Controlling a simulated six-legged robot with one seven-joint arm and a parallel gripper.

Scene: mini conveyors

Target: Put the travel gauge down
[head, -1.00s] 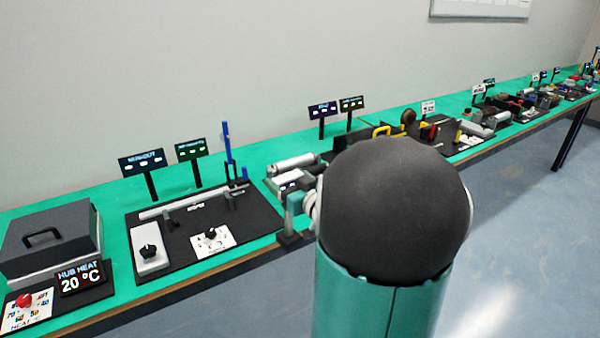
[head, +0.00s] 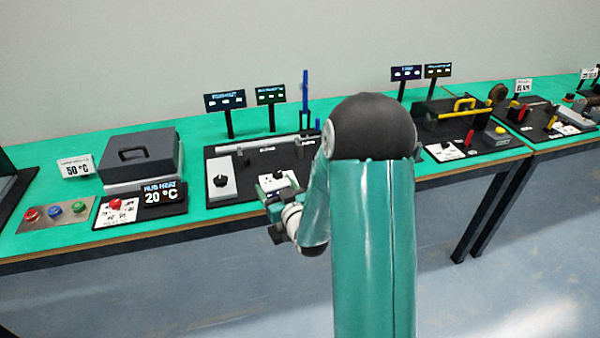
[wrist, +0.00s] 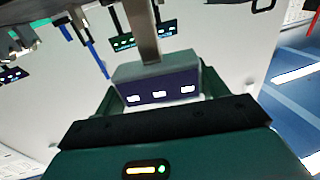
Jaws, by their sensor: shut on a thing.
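The travel gauge (wrist: 160,88) is a grey box with a dark face, three lit readouts and a metal stem at its top in the wrist view. My gripper (wrist: 158,98) is shut on it, one dark green finger on each side. In the head view my gripper (head: 274,210) hangs at the front edge of the green bench (head: 195,215), in front of the black board (head: 225,155). The gauge is too small and too covered there to make out clearly. I see no contact between gauge and bench.
The black board carries a metal rail (head: 265,145), a white block with a black knob (head: 221,180) and a blue upright (head: 305,90). A grey lidded box (head: 140,155) and a heat display (head: 163,195) stand left. Bare green bench shows between box and board.

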